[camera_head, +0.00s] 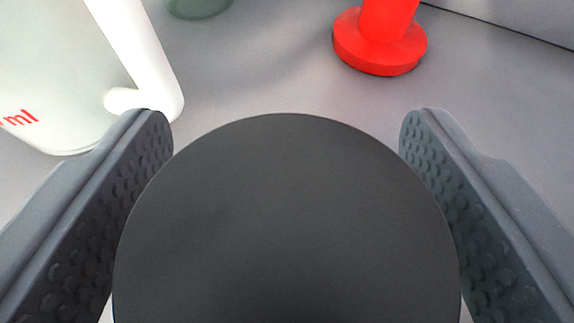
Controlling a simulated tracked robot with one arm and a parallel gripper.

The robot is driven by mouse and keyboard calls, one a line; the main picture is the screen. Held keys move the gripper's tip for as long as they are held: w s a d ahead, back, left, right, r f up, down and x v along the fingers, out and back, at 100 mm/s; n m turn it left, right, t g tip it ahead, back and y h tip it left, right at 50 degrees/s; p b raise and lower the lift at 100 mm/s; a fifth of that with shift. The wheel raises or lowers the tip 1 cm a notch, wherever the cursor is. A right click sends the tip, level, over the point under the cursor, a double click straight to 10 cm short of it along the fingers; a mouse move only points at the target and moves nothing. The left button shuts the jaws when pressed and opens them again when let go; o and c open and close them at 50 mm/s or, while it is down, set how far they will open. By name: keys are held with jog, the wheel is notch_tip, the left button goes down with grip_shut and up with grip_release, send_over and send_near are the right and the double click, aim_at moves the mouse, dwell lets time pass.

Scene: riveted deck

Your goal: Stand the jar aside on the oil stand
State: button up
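A wide round dark-grey disc, which looks like the top of the jar (287,220), fills the lower middle of the view. Its near edge is cut off by the frame, and its body below is hidden. My gripper (285,135) has its two ribbed grey fingers far apart, one on each side of the disc. The disc's edge overlaps both pads in the picture, so I cannot tell whether they touch the jar. I cannot make out an oil stand in this view.
A white jug (55,70) with a handle and red "ml" lettering stands close beyond the left finger. A red round-footed object (380,42) stands at the upper right. A green object (198,6) is cut off at the top. Grey deck between them is bare.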

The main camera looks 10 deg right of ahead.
jog(key=p+v, duration=0.3)
jog(key=v, duration=0.9)
jog(key=w+a+r+t+h, duration=0.15)
jog(key=w+a+r, duration=0.35)
jog(key=r, duration=0.9)
jog(key=w+a+r+h, duration=0.25)
jog(key=a+r, duration=0.35)
jog(key=r, duration=0.9)
jog(key=s+a+r+n+y, duration=0.1)
jog(key=s+a+r+y, duration=0.2)
jog(key=s+a+r, duration=0.2)
jog(key=s+a+r+y, duration=0.3)
jog(key=s+a+r, duration=0.3)
jog(key=a+r, duration=0.6)
jog(key=a, duration=0.7)
jog(key=shift+s+n+t, duration=0.25)
jog(key=shift+n+t, duration=0.1)
jog(key=shift+n, duration=0.05)
